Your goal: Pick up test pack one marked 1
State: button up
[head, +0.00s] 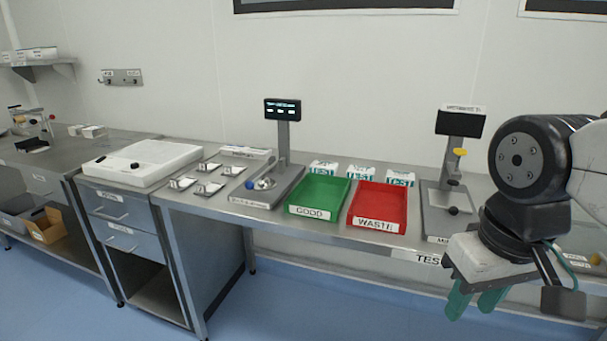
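Three white packs with green "TEST" lettering lie in a row at the back of the steel bench, behind the trays: a left pack (323,167), a middle pack (361,173) and a right pack (400,179). Their numbers are too small to read, so I cannot tell which is marked 1. The trays partly hide their front edges. My gripper (476,302) hangs at the lower right, in front of the bench edge and well apart from the packs. Its two green fingers point down with a gap between them and nothing held.
A green tray labelled GOOD (308,211) and a red tray labelled WASTE (376,225) stand before the packs, both empty. A tester with a screen (283,110) stands left, and another instrument (460,124) stands right. Small metal pieces (208,188) lie on the left.

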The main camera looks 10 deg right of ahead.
aim_at(317, 167)
jog(key=u, duration=0.1)
jog(key=i, duration=1.35)
jog(key=z, duration=0.55)
